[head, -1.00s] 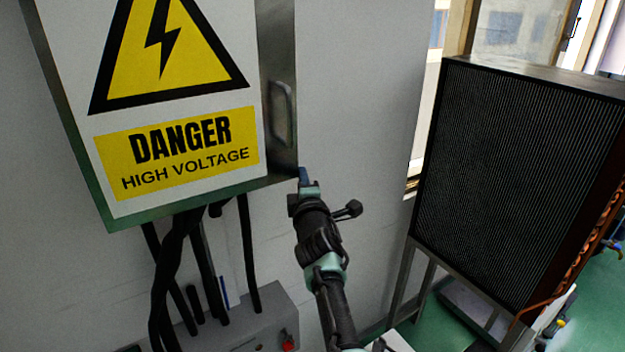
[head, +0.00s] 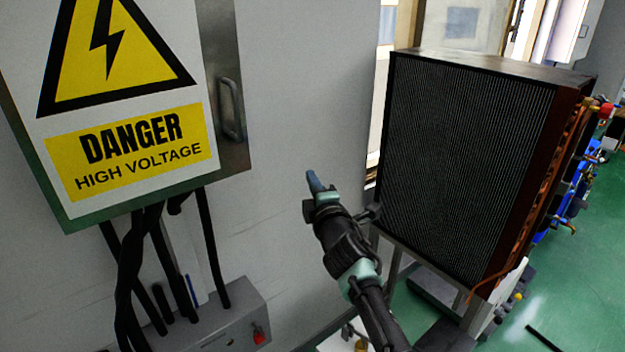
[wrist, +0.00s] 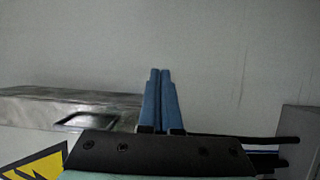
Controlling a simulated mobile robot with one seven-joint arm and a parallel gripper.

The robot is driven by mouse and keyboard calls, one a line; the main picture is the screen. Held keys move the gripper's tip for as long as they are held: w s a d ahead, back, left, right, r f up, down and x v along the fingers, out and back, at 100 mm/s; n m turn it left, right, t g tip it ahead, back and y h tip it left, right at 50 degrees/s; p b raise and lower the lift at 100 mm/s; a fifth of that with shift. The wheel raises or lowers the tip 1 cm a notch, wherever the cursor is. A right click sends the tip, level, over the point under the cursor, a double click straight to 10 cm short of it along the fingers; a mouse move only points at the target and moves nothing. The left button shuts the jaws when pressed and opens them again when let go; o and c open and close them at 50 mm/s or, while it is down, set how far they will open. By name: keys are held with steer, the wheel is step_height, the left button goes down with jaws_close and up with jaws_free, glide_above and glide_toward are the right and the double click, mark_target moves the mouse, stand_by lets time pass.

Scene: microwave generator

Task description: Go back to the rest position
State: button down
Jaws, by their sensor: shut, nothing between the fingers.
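My gripper (head: 314,181) is shut and empty, with its blue fingertips together in front of the grey wall. In the head view it is right of the high-voltage cabinet (head: 207,50) and apart from it. In the wrist view the two blue fingers (wrist: 160,100) stand side by side. The cabinet (wrist: 35,108) shows at the left there, with its handle (wrist: 88,121). In the head view the cabinet door is shut, as far as I can see.
A large dark finned radiator unit (head: 460,160) stands on a metal frame at the right. Black cables (head: 210,250) hang below the cabinet to a grey box (head: 215,325) with a red knob. Green floor (head: 590,270) is open at the far right.

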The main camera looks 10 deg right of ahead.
steer(key=s+a+r+m+t+y+b, duration=0.2)
steer(key=s+a+r+m+t+y, duration=0.15)
steer(key=a+r, duration=1.05)
steer(key=s+a+r+m, duration=0.3)
steer(key=s+r+m, duration=0.1)
steer(key=s+r, duration=0.4)
steer(key=s+d+r+m+t+h+b, duration=0.1)
steer(key=s+r+m, duration=0.4)
steer(key=s, duration=0.7)
steer(key=s+d+r+m+t+h+b, duration=0.1)
steer(key=s+d+r+m+t+h, duration=0.2)
steer(key=s, duration=0.9)
step_height(320, 180, up, 4)
steer(key=d+m+t, duration=0.1)
steer(key=d+m, duration=0.1)
steer(key=m, duration=0.1)
steer(key=shift+t+h, duration=0.35)
steer(key=shift+d+r, duration=0.1)
